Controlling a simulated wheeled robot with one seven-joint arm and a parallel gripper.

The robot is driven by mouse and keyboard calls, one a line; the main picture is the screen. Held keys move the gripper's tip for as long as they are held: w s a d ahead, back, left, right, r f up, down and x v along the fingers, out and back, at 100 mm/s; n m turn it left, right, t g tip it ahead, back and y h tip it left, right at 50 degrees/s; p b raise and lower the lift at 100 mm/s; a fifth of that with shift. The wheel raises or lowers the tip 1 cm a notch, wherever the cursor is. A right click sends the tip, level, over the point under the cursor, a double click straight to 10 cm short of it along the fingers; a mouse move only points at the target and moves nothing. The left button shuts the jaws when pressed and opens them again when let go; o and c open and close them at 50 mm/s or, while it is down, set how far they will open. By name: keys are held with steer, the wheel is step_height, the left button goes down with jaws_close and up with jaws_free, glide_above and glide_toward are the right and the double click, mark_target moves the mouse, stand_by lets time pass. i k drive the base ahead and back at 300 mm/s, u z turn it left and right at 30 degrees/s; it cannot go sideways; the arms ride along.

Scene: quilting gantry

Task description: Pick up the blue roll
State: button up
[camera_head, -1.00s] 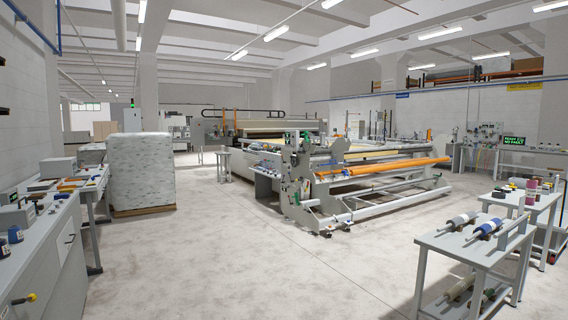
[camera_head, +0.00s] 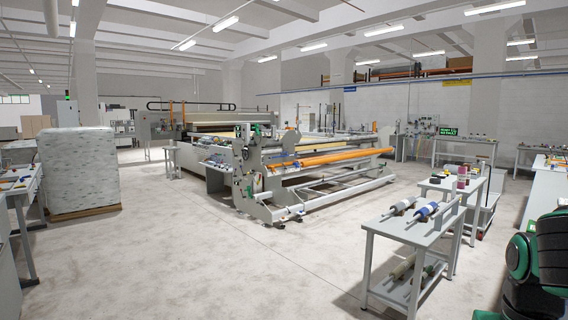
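The blue roll (camera_head: 427,211) lies on the top of a grey table (camera_head: 388,226) at the right of the head view. It has a shaft sticking out at its ends. A grey-white roll (camera_head: 401,206) lies beside it to the left, apart from it. My gripper is not in view. Only a dark and green part of my arm shows at the lower right edge, apart from the table.
Other rolls (camera_head: 402,266) lie on the table's lower shelf. A second table (camera_head: 446,184) with small spools stands behind. A large machine with an orange roll (camera_head: 332,157) fills the middle. A wrapped stack (camera_head: 78,170) stands left. Open floor (camera_head: 250,265) lies in front.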

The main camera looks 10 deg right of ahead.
mark_target(424, 212)
steer(key=i, duration=1.95)
steer(key=z, duration=0.45)
steer(key=i, duration=1.5)
steer(key=z, duration=0.95)
steer(key=i, duration=1.45)
steer(key=z, duration=0.5)
